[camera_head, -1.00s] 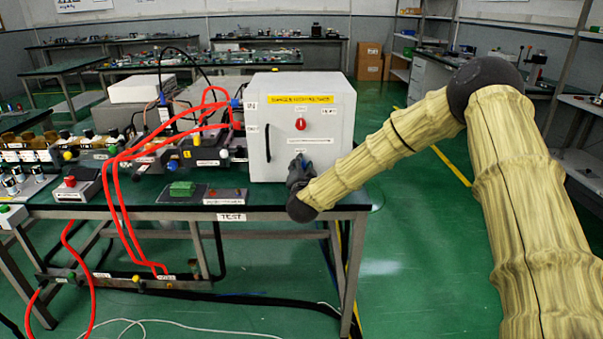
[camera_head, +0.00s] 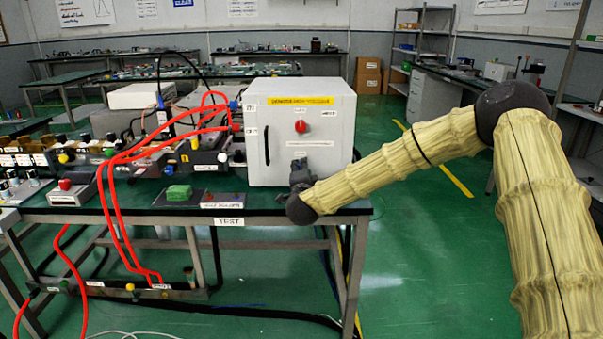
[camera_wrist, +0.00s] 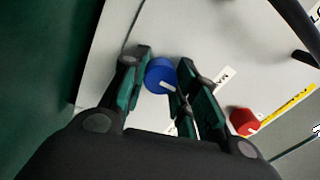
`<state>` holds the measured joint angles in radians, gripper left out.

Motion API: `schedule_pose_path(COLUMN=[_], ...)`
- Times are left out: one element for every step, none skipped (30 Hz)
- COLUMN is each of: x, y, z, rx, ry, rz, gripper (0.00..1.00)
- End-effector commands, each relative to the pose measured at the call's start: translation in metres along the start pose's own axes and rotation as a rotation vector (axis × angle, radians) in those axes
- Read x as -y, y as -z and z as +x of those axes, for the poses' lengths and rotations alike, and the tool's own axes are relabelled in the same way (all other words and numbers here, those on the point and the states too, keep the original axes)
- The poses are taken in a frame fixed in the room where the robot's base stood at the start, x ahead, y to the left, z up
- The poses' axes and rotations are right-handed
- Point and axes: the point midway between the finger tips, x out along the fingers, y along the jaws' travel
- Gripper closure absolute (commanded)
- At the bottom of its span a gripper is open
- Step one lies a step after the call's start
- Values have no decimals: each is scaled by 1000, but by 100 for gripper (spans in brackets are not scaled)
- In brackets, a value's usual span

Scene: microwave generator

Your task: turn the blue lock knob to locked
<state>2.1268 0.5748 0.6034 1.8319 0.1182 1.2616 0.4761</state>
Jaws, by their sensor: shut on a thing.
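The blue lock knob (camera_wrist: 160,73) is on the front panel of the white cabinet (camera_head: 335,115), and shows in the wrist view with a short white pointer mark on its face. My gripper (camera_wrist: 162,78) has its two green-padded fingers on either side of the knob, shut on it. In the head view my gripper (camera_head: 299,172) is at the lower front of the cabinet and hides the knob. The labels near the knob are partly hidden and too blurred to read for certain.
A red knob (camera_head: 301,127) is higher on the same panel, with a dark handle (camera_head: 267,145) to its left. Red hoses (camera_head: 113,190) run left of the cabinet. A green block (camera_head: 179,192) lies on the bench near the front edge. Open floor lies to the right.

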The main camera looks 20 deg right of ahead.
Motion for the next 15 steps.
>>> schedule_pose_path(x=[-2, -2, -2, -2, -2, -2, -2, -2, -2, -2, -2, -2, -2, -2, -2], y=[2, 2, 2, 2, 2, 2, 2, 2, 2, 2, 2, 1, 2, 1, 1], z=[0, 0, 0, 0, 0, 0, 0, 0, 0, 0, 0, 0, 0, 0, 0], rx=[-3, -3, -3, -3, -3, -3, -3, -3, -3, -3, -3, -3, -3, -3, -2], ry=[-3, -3, -3, -3, -3, -3, -3, -3, -3, -3, -3, -3, -3, -3, -2], rz=[3, 4, 5, 5, 5, 5, 5, 4, 4, 4, 4, 4, 4, 4, 4], gripper=[95, 95, 95, 95, 95, 95, 95, 95, 95, 95, 95, 69, 64, 58, 51])
